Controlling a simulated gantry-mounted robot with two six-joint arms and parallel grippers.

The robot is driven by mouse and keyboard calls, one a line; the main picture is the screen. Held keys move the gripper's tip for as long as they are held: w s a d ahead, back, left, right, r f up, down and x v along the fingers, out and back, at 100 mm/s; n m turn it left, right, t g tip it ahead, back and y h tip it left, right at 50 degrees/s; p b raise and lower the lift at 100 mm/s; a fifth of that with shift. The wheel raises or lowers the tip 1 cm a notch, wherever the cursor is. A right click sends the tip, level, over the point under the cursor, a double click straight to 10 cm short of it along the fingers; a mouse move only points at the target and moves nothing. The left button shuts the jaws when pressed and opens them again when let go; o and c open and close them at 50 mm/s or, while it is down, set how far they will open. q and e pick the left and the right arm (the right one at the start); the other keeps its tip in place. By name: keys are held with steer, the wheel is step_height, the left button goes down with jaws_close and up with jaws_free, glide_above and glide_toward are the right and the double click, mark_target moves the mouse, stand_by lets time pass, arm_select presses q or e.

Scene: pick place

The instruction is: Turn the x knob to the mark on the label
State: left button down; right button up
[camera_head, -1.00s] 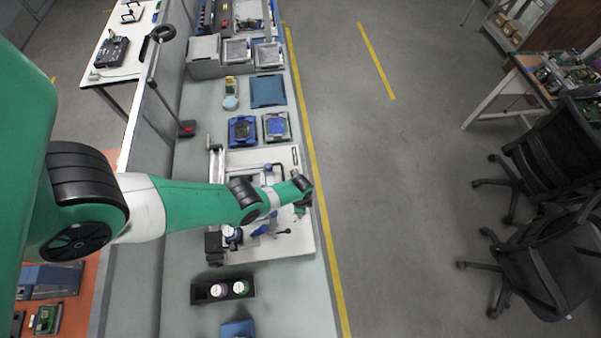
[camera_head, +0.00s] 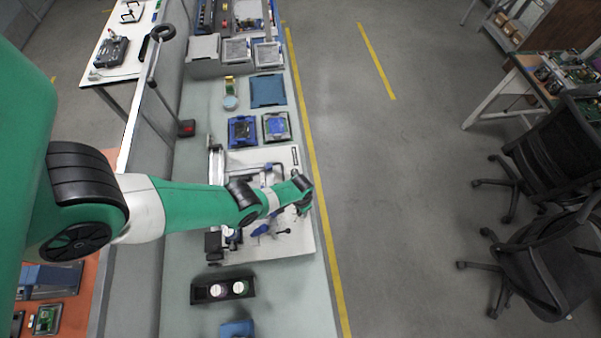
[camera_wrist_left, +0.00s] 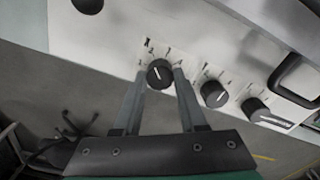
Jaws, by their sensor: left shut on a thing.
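In the left wrist view a white panel (camera_wrist_left: 112,32) carries a row of black knobs with white pointer lines. My left gripper (camera_wrist_left: 160,72) has one finger on each side of the end knob (camera_wrist_left: 159,75) and is shut on it. In the head view my left arm (camera_head: 205,200) reaches over the white machine (camera_head: 285,245); the knobs cannot be made out there. My right gripper is not in view.
Two more knobs, a middle one (camera_wrist_left: 214,94) and a far one (camera_wrist_left: 255,109), sit to the right of the held knob. A dark handle (camera_wrist_left: 292,80) stands beyond them. On the bench, a black holder (camera_head: 202,291) lies near the machine.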

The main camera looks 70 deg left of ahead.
arm_select(q)
steer(key=shift+n, duration=0.3)
steer(key=shift+c, duration=2.3)
jaws_free()
